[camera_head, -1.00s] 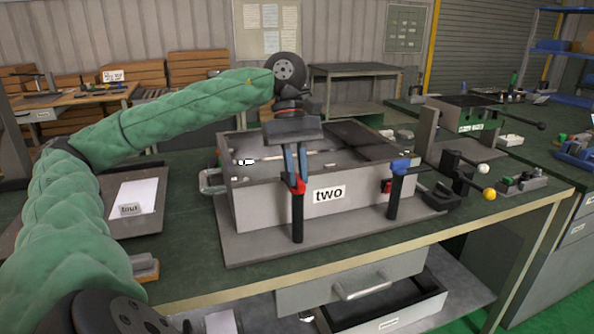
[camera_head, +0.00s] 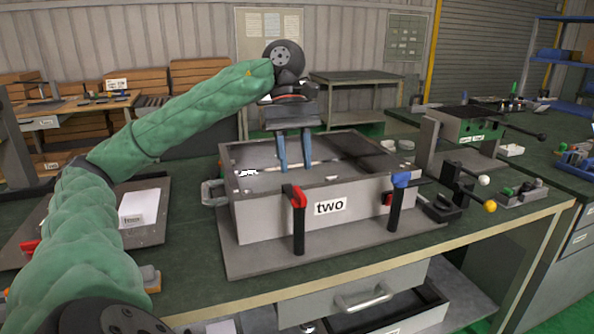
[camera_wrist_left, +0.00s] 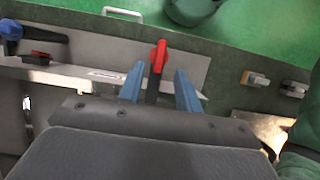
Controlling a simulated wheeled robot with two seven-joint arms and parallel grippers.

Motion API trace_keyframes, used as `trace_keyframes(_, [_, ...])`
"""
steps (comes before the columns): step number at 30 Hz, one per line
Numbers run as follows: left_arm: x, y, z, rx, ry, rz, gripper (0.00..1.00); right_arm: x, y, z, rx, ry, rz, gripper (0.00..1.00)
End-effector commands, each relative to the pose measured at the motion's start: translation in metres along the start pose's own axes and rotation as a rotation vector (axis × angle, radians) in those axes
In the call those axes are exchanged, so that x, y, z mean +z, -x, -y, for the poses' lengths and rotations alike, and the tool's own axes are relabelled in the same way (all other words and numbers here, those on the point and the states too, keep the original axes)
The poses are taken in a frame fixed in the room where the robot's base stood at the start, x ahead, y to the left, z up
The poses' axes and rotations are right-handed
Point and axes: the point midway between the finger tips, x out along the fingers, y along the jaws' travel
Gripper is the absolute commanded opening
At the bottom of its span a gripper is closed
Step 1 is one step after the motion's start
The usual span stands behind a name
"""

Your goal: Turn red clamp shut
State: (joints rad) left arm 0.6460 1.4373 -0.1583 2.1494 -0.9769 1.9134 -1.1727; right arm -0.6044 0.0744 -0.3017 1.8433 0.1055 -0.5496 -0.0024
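The red clamp (camera_head: 299,196) has a red handle on top of a black upright post, at the front wall of the grey box marked "two" (camera_head: 262,215). Its handle tilts up and back toward the box. My left gripper (camera_head: 296,168) is open and empty, pointing down above the box, with its fingertips above and apart from the clamp. In the left wrist view the red clamp (camera_wrist_left: 158,57) shows beyond the gap between the blue fingers (camera_wrist_left: 159,72). My right gripper is not in view.
A blue-topped clamp (camera_head: 400,181) stands at the box's right front. Levers with white and yellow knobs (camera_head: 489,206) stick out further right. An open drawer (camera_head: 365,295) is below the bench.

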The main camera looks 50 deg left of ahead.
Motion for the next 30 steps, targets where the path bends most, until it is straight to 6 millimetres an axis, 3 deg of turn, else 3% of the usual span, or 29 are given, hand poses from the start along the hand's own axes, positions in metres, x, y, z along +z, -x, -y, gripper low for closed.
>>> trace_keyframes(9, [0.000,0.023,0.000,0.000,0.000,0.001,0.35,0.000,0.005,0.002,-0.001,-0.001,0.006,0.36])
trace_keyframes(30, [0.001,0.027,0.000,-0.001,0.000,0.000,0.35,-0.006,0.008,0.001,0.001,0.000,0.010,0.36])
